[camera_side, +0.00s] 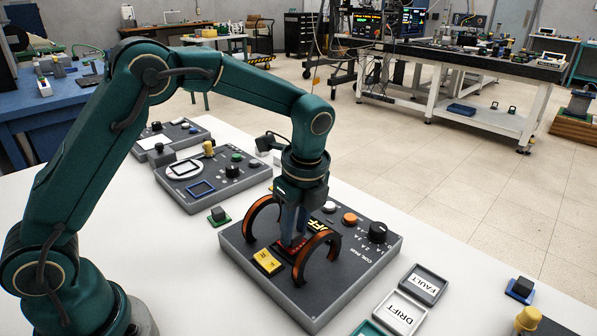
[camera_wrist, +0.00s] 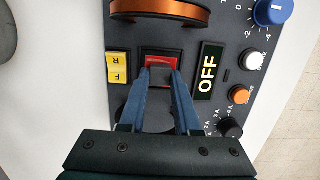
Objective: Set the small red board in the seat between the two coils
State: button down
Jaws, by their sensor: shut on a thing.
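My gripper (camera_side: 294,238) points straight down between the two upright copper-and-black coils, the left coil (camera_side: 263,212) and the right coil (camera_side: 318,254). Its blue fingers (camera_wrist: 162,74) are shut on the small red board (camera_wrist: 161,60). The board also shows low between the coils in the side view (camera_side: 289,250), partly hidden by the fingers and right coil. In the wrist view the board lies within the square outline of the seat (camera_wrist: 143,55). I cannot tell whether it rests fully on the bottom.
The coil panel (camera_side: 343,272) carries a yellow F/R switch (camera_side: 268,262), a lit OFF display (camera_wrist: 208,72), an orange button (camera_side: 349,218) and a black knob (camera_side: 378,232). FAULT (camera_side: 424,284) and DRIFT (camera_side: 400,312) tiles lie right of it. Another panel (camera_side: 215,184) stands behind.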

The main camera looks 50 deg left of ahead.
jog(key=shift+f, duration=0.2)
dwell(0.5)
jog(key=c, duration=0.5)
grip_release()
jog(key=shift+c, duration=0.2)
jog(key=shift+o, duration=0.3)
jog(key=o, duration=0.4)
jog(key=shift+r, duration=3.5)
